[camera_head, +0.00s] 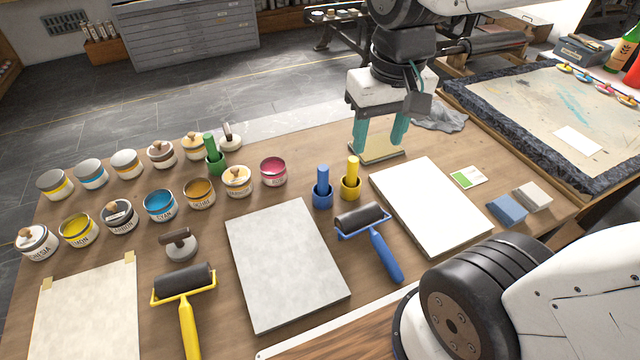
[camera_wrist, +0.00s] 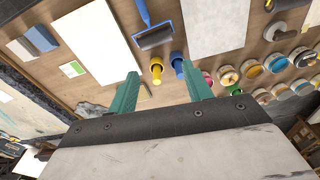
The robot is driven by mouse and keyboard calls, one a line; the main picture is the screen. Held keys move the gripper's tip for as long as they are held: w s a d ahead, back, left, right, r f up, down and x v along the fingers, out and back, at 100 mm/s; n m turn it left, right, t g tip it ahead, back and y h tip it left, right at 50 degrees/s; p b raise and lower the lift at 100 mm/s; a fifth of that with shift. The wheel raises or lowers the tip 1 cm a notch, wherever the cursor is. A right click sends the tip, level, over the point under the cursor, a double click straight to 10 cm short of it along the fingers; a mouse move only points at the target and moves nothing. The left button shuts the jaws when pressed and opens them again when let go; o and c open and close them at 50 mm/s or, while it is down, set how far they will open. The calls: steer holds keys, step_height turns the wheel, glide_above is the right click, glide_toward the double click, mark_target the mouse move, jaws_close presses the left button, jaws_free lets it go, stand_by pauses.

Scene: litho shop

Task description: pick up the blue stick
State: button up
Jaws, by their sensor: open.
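The blue stick (camera_head: 323,180) stands upright in a blue cup (camera_head: 322,198) near the middle of the table. In the wrist view the blue stick (camera_wrist: 180,68) shows between my fingertips, nearer the right one. My gripper (camera_head: 380,150) is open and empty, with teal fingers pointing down, behind and to the right of the blue stick and apart from it. It also shows in the wrist view (camera_wrist: 165,85). A yellow stick (camera_head: 352,170) stands in a yellow cup (camera_head: 350,189) just right of the blue one. A green stick (camera_head: 210,146) stands in a green cup further left.
Several ink cans (camera_head: 160,205) fill the left of the table. A grey slab (camera_head: 285,262) and a white slab (camera_head: 430,208) lie in front. A blue-handled roller (camera_head: 384,255) lies between them, close before the cups. A yellow roller (camera_head: 184,290) lies front left.

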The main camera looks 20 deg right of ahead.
steer(key=w+a+f+m, duration=0.1)
steer(key=w+a+f, duration=0.1)
steer(key=w+f, duration=0.65)
steer(key=m+g, duration=0.1)
glide_above(323, 168)
step_height(323, 168, down, 6)
steer(key=shift+f, duration=0.1)
step_height(323, 168, down, 8)
steer(key=c, duration=1.1)
